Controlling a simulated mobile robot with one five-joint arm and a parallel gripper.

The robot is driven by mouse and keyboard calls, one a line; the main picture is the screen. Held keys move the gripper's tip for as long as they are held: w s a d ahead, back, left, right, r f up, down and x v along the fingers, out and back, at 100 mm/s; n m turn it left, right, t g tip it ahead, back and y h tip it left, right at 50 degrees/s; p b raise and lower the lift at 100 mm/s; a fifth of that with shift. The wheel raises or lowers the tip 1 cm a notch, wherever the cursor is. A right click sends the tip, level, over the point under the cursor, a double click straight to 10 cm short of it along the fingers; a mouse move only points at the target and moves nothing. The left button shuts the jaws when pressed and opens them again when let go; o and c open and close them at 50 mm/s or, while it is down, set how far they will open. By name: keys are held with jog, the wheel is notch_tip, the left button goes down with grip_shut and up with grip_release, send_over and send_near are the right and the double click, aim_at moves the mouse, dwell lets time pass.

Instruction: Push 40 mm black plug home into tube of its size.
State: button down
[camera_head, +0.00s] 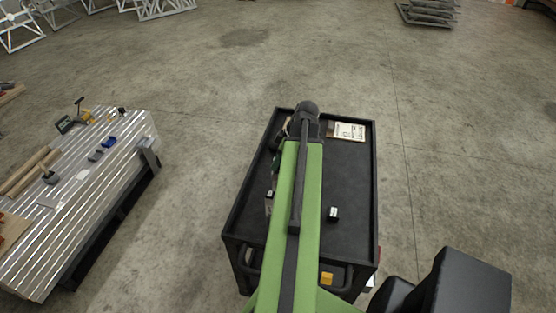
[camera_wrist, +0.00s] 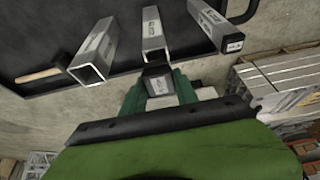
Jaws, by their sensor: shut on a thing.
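My gripper (camera_wrist: 157,91) is shut on a black plug (camera_wrist: 157,71) with a pale marking in the wrist view. The plug sits right at the open end of the middle square tube (camera_wrist: 152,27); I cannot tell whether they touch. A wider square tube (camera_wrist: 96,43) lies to the left with its end open and empty. A narrower-looking tube (camera_wrist: 208,17) to the right has a black plug (camera_wrist: 234,42) in its end. In the head view my arm hides the gripper and most of the tubes. A small black plug (camera_head: 333,214) stands on the cart top.
The black cart (camera_head: 350,180) has a raised rim and a printed card (camera_head: 347,131) at its back. A mallet (camera_wrist: 40,75) lies left of the tubes in the wrist view. A bench (camera_head: 135,130) of aluminium profiles with tools stands at the left, with open floor between.

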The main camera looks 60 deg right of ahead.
jog(key=shift+f+b, duration=1.25)
jog(key=shift+f, duration=0.3)
jog(key=shift+s+a, duration=0.1)
jog(key=c, duration=0.9)
grip_release()
jog(key=shift+s, duration=0.1)
jog(key=shift+o, duration=0.2)
jog(key=p+v, duration=1.6)
jog(key=v, duration=0.1)
jog(key=shift+r, duration=0.4)
